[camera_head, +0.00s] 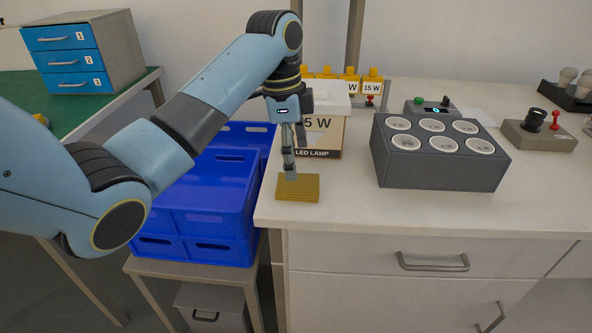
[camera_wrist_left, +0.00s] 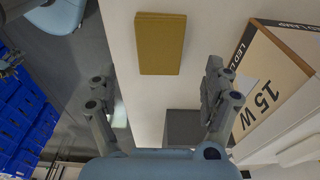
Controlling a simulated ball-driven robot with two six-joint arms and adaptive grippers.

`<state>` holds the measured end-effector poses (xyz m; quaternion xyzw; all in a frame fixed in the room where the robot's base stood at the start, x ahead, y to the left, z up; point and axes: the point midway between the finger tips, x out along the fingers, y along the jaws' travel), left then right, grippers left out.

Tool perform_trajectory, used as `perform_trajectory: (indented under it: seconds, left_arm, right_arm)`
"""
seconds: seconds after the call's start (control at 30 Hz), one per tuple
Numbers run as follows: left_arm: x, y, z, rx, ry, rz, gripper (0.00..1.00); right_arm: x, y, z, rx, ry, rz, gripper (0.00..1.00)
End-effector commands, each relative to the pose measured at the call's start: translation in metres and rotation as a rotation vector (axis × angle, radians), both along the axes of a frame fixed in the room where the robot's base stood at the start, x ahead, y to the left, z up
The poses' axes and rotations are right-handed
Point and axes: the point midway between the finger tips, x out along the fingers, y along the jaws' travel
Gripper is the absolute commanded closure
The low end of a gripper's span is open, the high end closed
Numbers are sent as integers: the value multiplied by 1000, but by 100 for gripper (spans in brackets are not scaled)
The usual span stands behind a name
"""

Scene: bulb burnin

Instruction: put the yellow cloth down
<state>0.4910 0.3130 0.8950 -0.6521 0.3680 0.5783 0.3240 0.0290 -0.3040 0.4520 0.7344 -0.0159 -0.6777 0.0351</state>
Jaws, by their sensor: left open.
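The yellow cloth (camera_head: 298,190) is a flat folded rectangle lying on the white worktop near its front left corner. In the left wrist view the cloth (camera_wrist_left: 160,43) lies flat, ahead of the fingertips and apart from them. My left gripper (camera_head: 290,172) points down just above the cloth's back edge. It also shows in the left wrist view (camera_wrist_left: 158,88) with its fingers wide apart and nothing between them. From the head view I cannot tell whether a fingertip touches the cloth. My right gripper is not in view.
A 15 W LED lamp box (camera_head: 320,135) stands right behind the cloth. A grey block with several sockets (camera_head: 440,174) stands to the right. Blue crates (camera_head: 207,190) stand left of the worktop's edge. The worktop (camera_head: 345,200) is clear between cloth and block.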

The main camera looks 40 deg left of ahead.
Motion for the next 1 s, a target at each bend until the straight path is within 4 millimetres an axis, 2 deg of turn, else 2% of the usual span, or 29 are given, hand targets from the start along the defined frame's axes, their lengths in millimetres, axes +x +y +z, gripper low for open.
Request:
perform_trajectory:
  seconds: [0.03, 0.1, 0.3, 0.47, 1.0]
  left_arm:
    - [0, 2, 13, 2, -3, 0, 16]
    - [-1, 3, 28, 1, -3, 0, 16]
    - [-3, 6, 56, 0, -1, 1, 16]
    - [-4, 6, 60, -1, 1, 1, 16]
    - [-7, 5, 56, 2, 1, 10, 16]
  right_arm:
    - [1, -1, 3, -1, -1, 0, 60]
    - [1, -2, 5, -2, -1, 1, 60]
    - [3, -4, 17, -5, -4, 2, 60]
    - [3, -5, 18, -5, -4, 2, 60]
    - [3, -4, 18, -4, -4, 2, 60]
